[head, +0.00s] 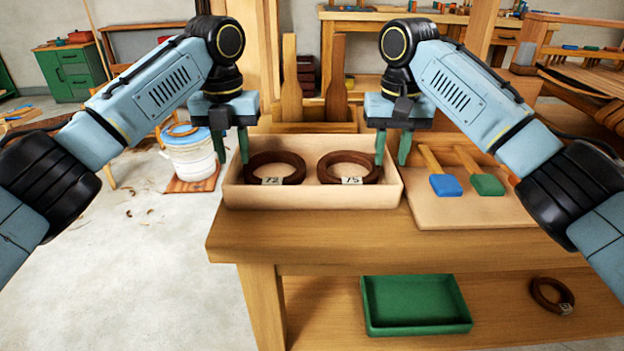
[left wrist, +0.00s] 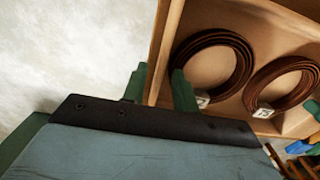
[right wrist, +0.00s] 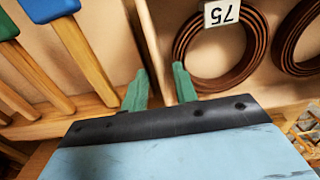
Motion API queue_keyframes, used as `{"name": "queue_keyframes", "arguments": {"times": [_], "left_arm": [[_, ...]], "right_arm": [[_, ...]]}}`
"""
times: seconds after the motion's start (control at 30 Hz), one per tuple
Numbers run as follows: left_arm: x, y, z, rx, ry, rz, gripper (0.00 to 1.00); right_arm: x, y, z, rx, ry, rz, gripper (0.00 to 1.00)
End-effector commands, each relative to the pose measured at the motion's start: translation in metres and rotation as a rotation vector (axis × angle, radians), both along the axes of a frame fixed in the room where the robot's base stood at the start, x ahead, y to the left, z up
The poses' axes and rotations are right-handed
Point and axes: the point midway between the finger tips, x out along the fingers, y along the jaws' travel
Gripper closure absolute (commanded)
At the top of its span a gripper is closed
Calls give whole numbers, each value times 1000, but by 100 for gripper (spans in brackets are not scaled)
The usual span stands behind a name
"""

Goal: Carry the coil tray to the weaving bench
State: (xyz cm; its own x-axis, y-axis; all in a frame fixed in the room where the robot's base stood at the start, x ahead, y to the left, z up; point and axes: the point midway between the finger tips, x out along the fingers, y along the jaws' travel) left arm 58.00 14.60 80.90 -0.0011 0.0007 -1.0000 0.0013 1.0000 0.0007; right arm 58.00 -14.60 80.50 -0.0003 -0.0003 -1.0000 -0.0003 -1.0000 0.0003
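The coil tray (head: 313,196) is a shallow pale wooden box on the wooden workbench. It holds two dark brown bark coils, the left one (head: 275,168) tagged 72 and the right one (head: 349,167) tagged 75. My left gripper (head: 230,150) is open, its green fingers either side of the tray's left wall (left wrist: 165,45). My right gripper (head: 392,150) is open, its fingers either side of the right wall (right wrist: 156,50). Both point down and the tray rests flat. I cannot tell which surface is the weaving bench.
A board with blue (head: 445,186) and green (head: 487,184) mallets lies right of the tray. Wooden tools in a rack (head: 312,127) stand behind it. A green tray (head: 415,305) and a loose coil (head: 551,296) sit on the lower shelf. A white bucket (head: 190,155) stands left; floor there is mostly clear.

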Motion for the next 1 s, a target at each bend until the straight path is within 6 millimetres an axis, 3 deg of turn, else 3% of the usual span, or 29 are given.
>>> {"name": "queue_keyframes", "arguments": {"times": [0.5, 0.8, 1.0], "left_arm": [[0, 0, 95, 1, -4, 1, 71], [0, 0, 116, 0, -1, -1, 71], [0, 0, 117, 0, 0, -1, 71]], "right_arm": [[0, 0, 0, 0, 0, 0, 71], [0, 0, 3, 0, -1, 0, 71], [0, 0, 32, 0, -4, 0, 71]]}}
